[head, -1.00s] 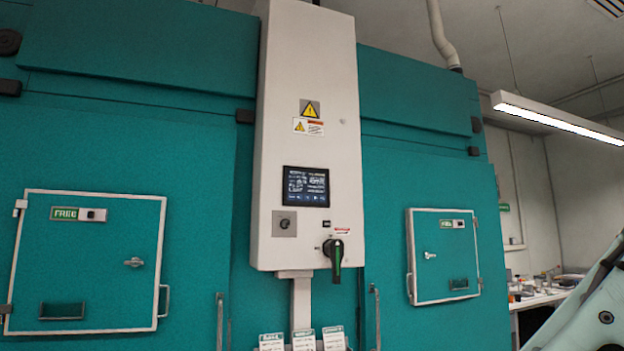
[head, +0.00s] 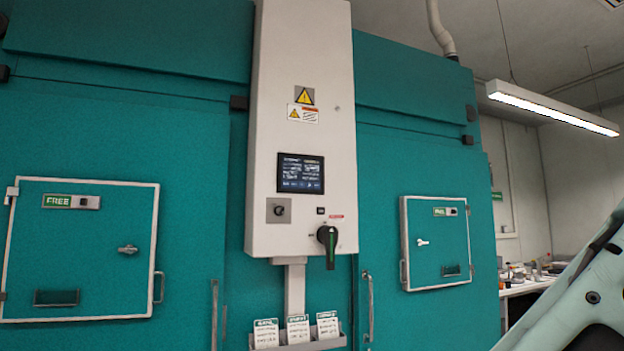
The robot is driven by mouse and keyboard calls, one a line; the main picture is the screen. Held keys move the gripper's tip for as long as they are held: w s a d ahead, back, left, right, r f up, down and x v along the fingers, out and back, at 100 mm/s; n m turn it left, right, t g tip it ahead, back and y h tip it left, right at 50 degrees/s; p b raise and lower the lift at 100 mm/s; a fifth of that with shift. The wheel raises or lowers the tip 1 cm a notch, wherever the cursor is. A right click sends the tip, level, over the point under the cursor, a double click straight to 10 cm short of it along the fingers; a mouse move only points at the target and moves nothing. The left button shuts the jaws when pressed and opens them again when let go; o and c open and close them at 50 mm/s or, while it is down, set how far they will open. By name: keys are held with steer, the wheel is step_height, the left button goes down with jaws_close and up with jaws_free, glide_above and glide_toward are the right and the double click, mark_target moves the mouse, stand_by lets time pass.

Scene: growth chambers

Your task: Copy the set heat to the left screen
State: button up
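A dark touch screen (head: 300,173) is set in a tall light-grey control cabinet (head: 303,110) between two teal chambers. Its text is too small to read. Below it are a small dark knob (head: 279,210) on a grey plate and a black and green rotary handle (head: 328,246). The left chamber door (head: 80,245) and the right chamber door (head: 437,243) are shut, each with a small green "FREE" label beside a small grey device. I cannot tell which screen is the left one. My gripper is not in view; only part of my arm shows at the lower right.
A holder (head: 318,344) with three printed cards (head: 297,329) hangs below the cabinet. Door handles stick out near it on both sides. A bench (head: 520,288) with small items stands at the far right. A lit ceiling lamp (head: 552,107) hangs above it.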

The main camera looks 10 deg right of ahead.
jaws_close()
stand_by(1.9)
